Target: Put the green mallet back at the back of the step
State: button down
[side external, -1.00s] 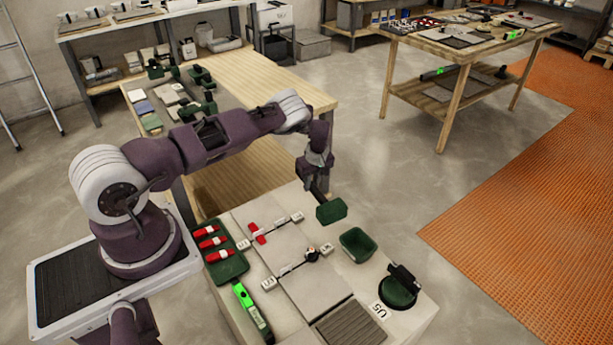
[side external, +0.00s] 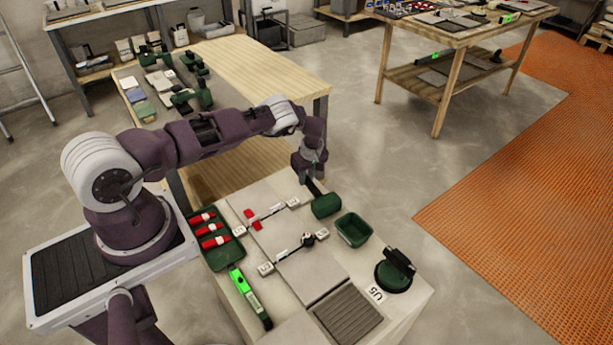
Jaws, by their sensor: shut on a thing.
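The green mallet (side external: 326,205) is at the back of the pale tiled step (side external: 305,272), its block-shaped head low beside the green bin. Whether the head touches the surface or hangs just above it, I cannot tell. My gripper (side external: 312,180) is above the mallet, shut on its dark handle. The fingertips are small and partly hidden.
The open green bin (side external: 354,230) stands close to the right of the mallet head. A green suction lifter (side external: 393,275) is nearer the front right. White levelling clips (side external: 266,267) sit along the tile joints. A green tray (side external: 211,250) holds red pieces, and a bright green level (side external: 246,293) lies below it.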

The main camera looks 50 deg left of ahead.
jog(key=shift+f, duration=1.1)
jog(key=c, duration=0.9)
grip_release()
jog(key=shift+r, duration=0.4)
notch_tip(320, 180, up, 7)
jog(key=shift+r, duration=0.15)
